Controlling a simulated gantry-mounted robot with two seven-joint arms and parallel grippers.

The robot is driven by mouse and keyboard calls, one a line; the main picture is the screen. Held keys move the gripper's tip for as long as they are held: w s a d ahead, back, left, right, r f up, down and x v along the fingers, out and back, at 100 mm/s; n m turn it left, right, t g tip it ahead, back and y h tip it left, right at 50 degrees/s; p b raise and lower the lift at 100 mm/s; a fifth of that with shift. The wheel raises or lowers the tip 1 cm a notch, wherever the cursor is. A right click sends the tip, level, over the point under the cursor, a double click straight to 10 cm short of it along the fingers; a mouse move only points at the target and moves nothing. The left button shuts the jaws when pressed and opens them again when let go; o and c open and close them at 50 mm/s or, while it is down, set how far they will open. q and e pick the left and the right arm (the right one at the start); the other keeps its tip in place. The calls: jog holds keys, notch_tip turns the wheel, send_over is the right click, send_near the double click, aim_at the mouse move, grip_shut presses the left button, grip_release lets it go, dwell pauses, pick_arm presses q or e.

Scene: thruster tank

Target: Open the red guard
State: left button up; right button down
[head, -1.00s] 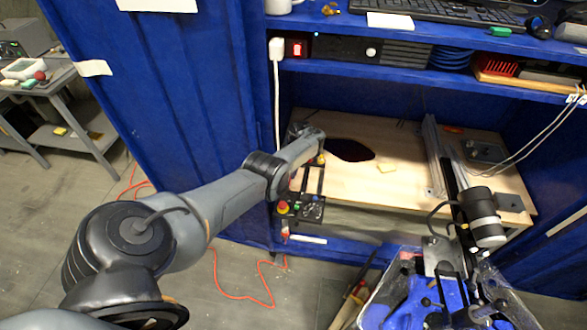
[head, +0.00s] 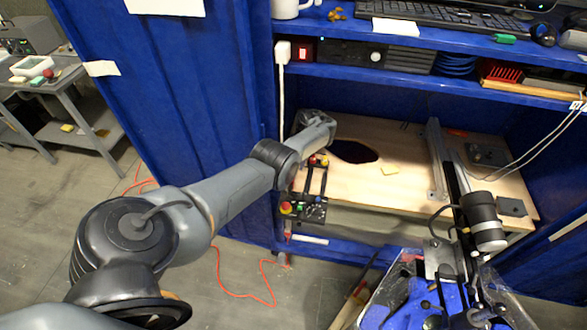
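My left arm comes in from the left and its wrist reaches over the front left corner of the wooden bench. My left gripper is hidden or too small to make out beyond the wrist, so its fingers cannot be judged. Below the wrist is a dark control panel (head: 314,213) with a red and yellow emergency stop (head: 286,208). A small red part (head: 312,161) shows close under the wrist; I cannot tell whether it is the red guard or how it stands. I cannot make out my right gripper.
The wooden bench top (head: 375,190) has a dark round opening (head: 354,151). A metal rail (head: 436,150) and a black cylinder (head: 484,220) stand at the right. A clear bin with blue parts (head: 410,300) is at the lower right. Blue shelves (head: 400,75) are above.

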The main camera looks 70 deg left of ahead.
pick_arm(q)
jog(key=shift+p+v, duration=0.35)
jog(key=shift+v, duration=2.2)
